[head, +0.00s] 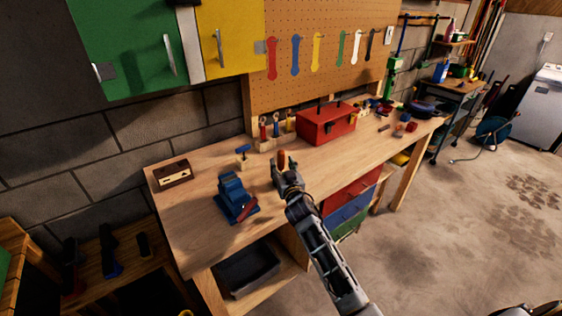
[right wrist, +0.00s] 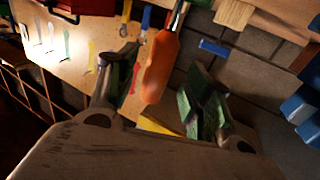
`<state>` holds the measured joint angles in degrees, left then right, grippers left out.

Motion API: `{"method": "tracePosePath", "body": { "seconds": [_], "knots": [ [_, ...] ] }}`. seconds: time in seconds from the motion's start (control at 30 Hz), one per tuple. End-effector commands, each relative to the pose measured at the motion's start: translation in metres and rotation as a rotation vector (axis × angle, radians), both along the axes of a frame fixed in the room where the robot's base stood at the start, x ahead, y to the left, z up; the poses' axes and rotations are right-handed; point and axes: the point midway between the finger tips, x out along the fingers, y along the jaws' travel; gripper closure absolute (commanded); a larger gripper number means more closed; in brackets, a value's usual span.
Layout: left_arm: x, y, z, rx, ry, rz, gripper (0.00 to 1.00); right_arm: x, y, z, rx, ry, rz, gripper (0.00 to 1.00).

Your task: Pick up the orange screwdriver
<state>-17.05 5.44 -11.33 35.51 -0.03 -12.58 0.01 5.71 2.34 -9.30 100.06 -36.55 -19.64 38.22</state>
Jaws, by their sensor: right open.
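The orange screwdriver (right wrist: 161,62) shows in the right wrist view, its orange handle between the two spread fingers, with gaps on both sides. Its shaft runs to the top edge, where its tip is out of sight. In the head view its orange handle (head: 281,157) shows just at the fingertips of my right gripper (head: 284,167), in front of the wooden tool rack (head: 266,146). My right gripper is open, over the workbench. Whether the rack holds the screwdriver I cannot tell. My left gripper is not in view.
The workbench (head: 200,215) carries a red toolbox (head: 326,124) right of the rack, a blue vise (head: 234,195) left of my arm, and a brown box (head: 174,172) at the left end. Other handled tools stand in the rack. A pegboard (head: 300,85) rises behind.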

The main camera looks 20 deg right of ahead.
Motion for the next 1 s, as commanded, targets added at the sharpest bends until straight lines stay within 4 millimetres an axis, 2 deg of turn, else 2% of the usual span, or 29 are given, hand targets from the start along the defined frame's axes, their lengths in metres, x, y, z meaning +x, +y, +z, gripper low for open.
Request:
{"method": "tracePosePath", "body": {
  "seconds": [0.3, 0.93, 1.0],
  "knots": [
    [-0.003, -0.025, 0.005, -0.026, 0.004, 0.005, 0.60, 0.025, -0.003, 0.002, -0.002, -0.001, 0.000, 0.49],
    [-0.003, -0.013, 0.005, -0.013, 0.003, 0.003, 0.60, 0.031, -0.004, 0.002, -0.001, 0.000, 0.000, 0.49],
    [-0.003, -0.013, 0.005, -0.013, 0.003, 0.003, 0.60, 0.031, -0.004, 0.002, -0.001, 0.000, 0.000, 0.58]
  ]
}}
